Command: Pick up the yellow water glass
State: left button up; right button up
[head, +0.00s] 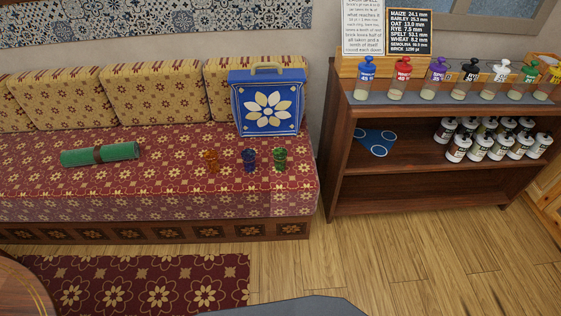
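Three small coloured glasses stand in a row on the red patterned seat of the bench (120,183). The leftmost is the yellow, amber-looking water glass (211,161). A blue glass (249,160) is to its right, and a green glass (280,160) is at the right end of the row. The yellow glass is upright and stands apart from the blue one. Neither of my grippers shows in the head view.
A blue case (268,101) with a white flower stands behind the glasses. A rolled green mat (100,154) lies left on the seat. A wooden shelf (340,140) with jars and bottles stands right. A round table (20,290) is at lower left. The wooden floor ahead is clear.

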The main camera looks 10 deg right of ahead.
aim_at(212, 156)
jog(key=k, duration=0.65)
jog(key=z, duration=0.6)
jog(key=i, duration=1.95)
jog(key=u, duration=0.35)
